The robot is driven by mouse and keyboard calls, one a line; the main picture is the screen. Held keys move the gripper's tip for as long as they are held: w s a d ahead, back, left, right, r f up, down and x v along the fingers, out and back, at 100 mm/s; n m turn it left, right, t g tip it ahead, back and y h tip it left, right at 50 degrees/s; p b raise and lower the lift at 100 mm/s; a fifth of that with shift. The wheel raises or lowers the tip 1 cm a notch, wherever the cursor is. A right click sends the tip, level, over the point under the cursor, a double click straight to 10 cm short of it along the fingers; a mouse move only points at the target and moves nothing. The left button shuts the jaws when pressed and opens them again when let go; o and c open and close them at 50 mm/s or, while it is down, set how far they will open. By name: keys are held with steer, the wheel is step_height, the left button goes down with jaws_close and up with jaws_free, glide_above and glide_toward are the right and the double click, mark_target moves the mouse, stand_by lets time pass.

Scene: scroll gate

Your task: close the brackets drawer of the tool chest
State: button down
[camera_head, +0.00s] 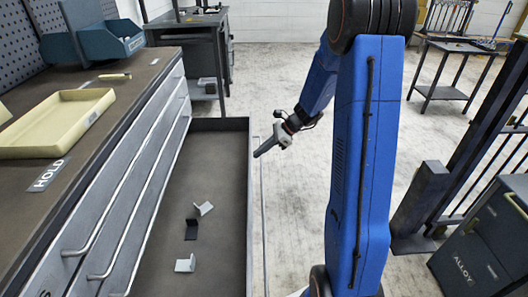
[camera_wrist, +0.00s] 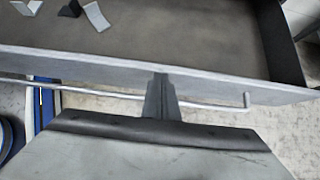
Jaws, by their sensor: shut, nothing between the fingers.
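The open drawer (camera_head: 220,150) sticks out to the right from the tool chest (camera_head: 110,180). Its dark floor holds three small brackets, two light (camera_head: 203,208) (camera_head: 185,264) and one dark (camera_head: 191,229). My gripper (camera_head: 257,154) is shut and empty, at the drawer's front panel near its far end. In the wrist view my fingertips (camera_wrist: 159,78) overlap the front panel (camera_wrist: 220,83), crossing the long bar handle (camera_wrist: 210,106). I cannot tell whether they touch the panel. No label for this drawer is readable.
On the chest top lie a cream tray (camera_head: 55,122), a HOLD label (camera_head: 48,175) and a blue-grey bin (camera_head: 103,42). A dark ALLOY cabinet (camera_head: 480,245) and a dark metal frame (camera_head: 470,130) stand at right.

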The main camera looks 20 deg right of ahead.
steer(key=shift+a, duration=0.1)
steer(key=w+a, duration=0.5)
steer(key=a, duration=0.7)
steer(key=w+a, duration=0.5)
steer(key=a, duration=0.8)
steer(key=shift+w, duration=0.2)
